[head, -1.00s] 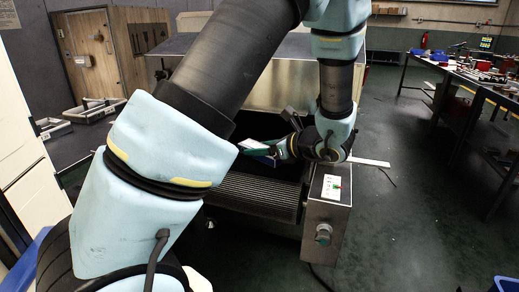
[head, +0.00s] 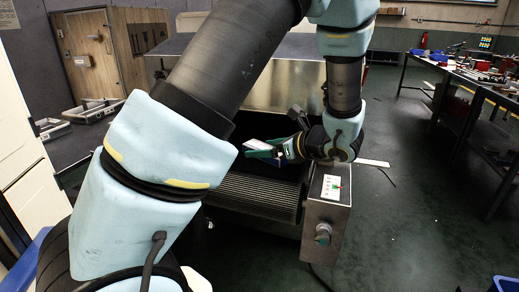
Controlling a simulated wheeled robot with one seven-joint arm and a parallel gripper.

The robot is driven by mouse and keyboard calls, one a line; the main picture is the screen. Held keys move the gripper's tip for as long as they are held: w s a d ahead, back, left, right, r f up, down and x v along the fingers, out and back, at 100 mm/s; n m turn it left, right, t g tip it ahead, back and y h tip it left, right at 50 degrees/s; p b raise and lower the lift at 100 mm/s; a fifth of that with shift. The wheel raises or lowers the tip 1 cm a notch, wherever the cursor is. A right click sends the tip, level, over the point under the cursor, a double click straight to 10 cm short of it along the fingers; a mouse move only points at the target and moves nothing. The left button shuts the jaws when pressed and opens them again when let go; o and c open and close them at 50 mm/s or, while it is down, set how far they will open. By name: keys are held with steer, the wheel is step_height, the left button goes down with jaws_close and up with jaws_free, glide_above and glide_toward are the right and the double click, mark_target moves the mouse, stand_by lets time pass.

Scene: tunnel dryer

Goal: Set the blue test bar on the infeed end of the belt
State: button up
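My gripper (head: 260,149) hangs above the belt (head: 255,190), reaching left from the end of my arm. Its green and white fingers are small in the picture, and I cannot tell if they are open or shut. A small patch of blue shows at the fingers. It may be part of the blue test bar, but its outline is not clear. The belt is a dark, ribbed surface at the near end of the dryer, below the gripper. No blue bar shows on the visible part of the belt.
A metal control box (head: 327,205) with a white panel and a knob stands right of the belt. The dryer's metal housing (head: 285,85) rises behind. Grey trays (head: 95,111) lie on a surface at left. A workbench (head: 480,80) stands at right, with clear floor between.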

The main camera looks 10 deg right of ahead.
steer(key=v, duration=1)
stand_by(0.9)
